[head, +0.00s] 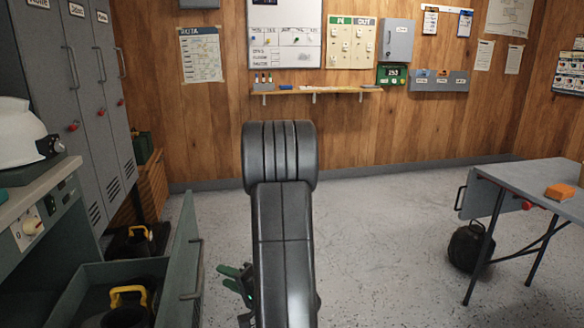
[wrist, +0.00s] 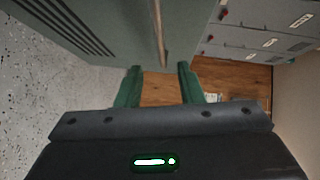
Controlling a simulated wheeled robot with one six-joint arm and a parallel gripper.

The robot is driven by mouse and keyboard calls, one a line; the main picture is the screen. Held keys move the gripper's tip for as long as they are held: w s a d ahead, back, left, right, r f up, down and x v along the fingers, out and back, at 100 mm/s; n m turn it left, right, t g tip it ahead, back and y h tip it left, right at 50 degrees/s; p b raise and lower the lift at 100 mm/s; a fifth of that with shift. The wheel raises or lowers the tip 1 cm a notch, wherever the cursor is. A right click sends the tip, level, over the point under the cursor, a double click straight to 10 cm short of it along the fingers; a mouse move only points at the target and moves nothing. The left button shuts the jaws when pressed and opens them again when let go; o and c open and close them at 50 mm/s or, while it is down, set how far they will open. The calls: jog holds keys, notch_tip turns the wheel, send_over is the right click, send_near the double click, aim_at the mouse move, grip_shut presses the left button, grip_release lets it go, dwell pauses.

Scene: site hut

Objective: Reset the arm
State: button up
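My arm rises through the middle of the head view and hides part of the floor and wall behind it. My gripper (head: 236,279) shows only in part at the arm's left side, with green fingers, close to the right of an open drawer (head: 182,262). In the wrist view my gripper (wrist: 159,82) has its two green fingers apart, with nothing seen between them but brown wood background. A grey-green panel with a rod-like edge (wrist: 158,35) is just beyond the fingertips. I cannot tell whether the fingers touch it.
The drawer holds a dark object with a yellow handle (head: 127,306). A folding table (head: 533,179) with an orange block (head: 560,191) stands right, a black round bag (head: 470,247) beneath. Floor between is clear.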

aim_at(199, 264)
jog(key=b+x, duration=0.2)
jog(key=x, duration=0.9)
jog(key=shift+w+a, duration=0.15)
jog(key=shift+a, duration=0.05)
